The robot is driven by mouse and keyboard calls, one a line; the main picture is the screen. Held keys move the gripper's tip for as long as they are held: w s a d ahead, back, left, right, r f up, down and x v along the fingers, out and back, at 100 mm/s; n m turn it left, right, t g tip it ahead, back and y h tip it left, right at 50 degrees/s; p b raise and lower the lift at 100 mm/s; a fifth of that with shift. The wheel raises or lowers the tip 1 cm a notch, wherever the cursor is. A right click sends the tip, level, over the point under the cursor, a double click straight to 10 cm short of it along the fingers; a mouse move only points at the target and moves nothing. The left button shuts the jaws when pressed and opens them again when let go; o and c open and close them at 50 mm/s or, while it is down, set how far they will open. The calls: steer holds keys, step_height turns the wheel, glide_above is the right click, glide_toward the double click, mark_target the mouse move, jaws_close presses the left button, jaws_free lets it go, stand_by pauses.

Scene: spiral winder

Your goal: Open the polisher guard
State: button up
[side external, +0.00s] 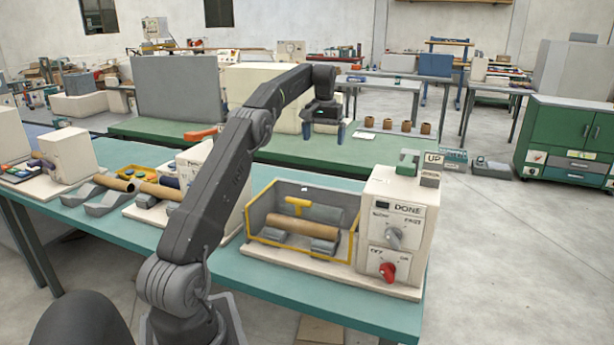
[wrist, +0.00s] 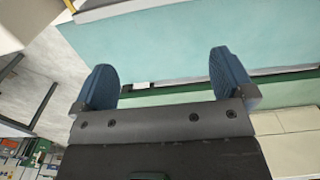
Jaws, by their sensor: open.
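The polisher (side external: 390,245) stands at the right end of the teal bench in the side view, with a cream control box marked DONE, a grey knob and a red knob. Left of the box is its bay, with a yellow-edged guard (side external: 300,259) along the front. A yellow T-shaped handle (side external: 297,204) shows at the back of the bay. A brown tube (side external: 302,234) lies inside on grey supports. I cannot tell the guard's exact position. My gripper (side external: 324,131) is open and empty, well above and behind the polisher. Its blue fingers are apart in the wrist view (wrist: 163,75).
A green-topped bench (side external: 400,150) with several brown cups lies behind. More machines and a brown tube (side external: 116,183) stand left on the teal bench (side external: 250,285). My arm crosses the view left of the polisher. A green cabinet (side external: 572,135) stands far right.

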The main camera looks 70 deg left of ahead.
mark_target(299, 200)
steer(key=s+d+f, duration=0.3)
steer(key=s+d, duration=0.1)
steer(key=s+d+f, duration=0.3)
steer(key=s+d, duration=0.1)
steer(key=s+d+f, duration=0.3)
steer(key=s+d, duration=0.1)
steer(key=shift+s+d+f, duration=0.2)
steer(key=shift+s+d, duration=0.15)
steer(key=shift+s+d+f, duration=0.1)
steer(key=shift+d+f, duration=0.05)
steer(key=shift+f, duration=0.25)
steer(key=shift+s+d+f, duration=0.1)
steer(key=shift+f, duration=0.3)
